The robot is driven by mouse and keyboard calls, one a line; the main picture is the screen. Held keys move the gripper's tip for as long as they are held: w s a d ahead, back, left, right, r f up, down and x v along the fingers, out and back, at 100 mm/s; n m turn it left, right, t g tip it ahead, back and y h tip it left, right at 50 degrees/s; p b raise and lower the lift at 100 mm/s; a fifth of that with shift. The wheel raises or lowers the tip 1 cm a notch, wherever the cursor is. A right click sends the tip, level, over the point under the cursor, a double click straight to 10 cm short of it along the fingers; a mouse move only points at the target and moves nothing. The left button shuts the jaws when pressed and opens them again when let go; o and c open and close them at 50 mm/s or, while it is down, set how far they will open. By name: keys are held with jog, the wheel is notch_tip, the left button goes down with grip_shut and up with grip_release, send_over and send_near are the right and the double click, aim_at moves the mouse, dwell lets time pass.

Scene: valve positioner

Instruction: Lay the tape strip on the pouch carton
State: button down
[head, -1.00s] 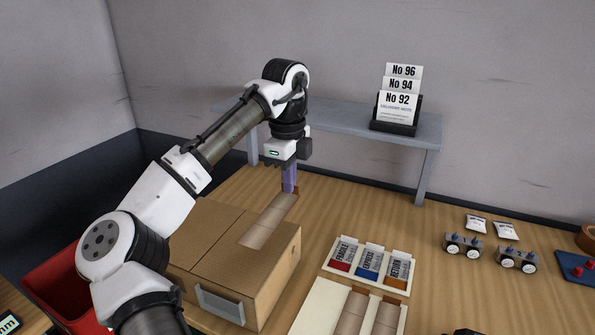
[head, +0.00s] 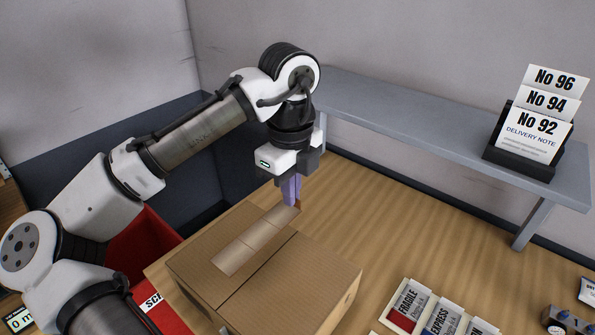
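The carton (head: 306,282) is a closed brown cardboard box on the wooden bench, in the lower middle of the head view. A tan tape strip (head: 240,249) lies over its top, with its far end at my gripper (head: 291,204). My gripper points down at the carton's far edge, its purple fingers close together at the strip's end. The fingers appear shut on the strip's end, though the tips are small and partly hidden. I cannot tell whether the whole strip touches the carton.
A grey raised shelf (head: 420,129) runs along the back wall and holds a black stand of delivery notes (head: 525,154). A label tray with FRAGILE and EXPRESS cards (head: 408,308) lies at the lower right. A red bin (head: 150,240) stands left of the carton.

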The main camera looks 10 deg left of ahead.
jog(key=f+b, duration=0.8)
jog(key=shift+a, duration=0.2)
jog(key=shift+r+p, duration=0.15)
jog(key=shift+p, duration=0.65)
dwell(1.1)
jog(key=shift+f+p, duration=0.55)
dwell(1.8)
jog(key=c, duration=1.6)
grip_release()
jog(key=shift+r, duration=0.1)
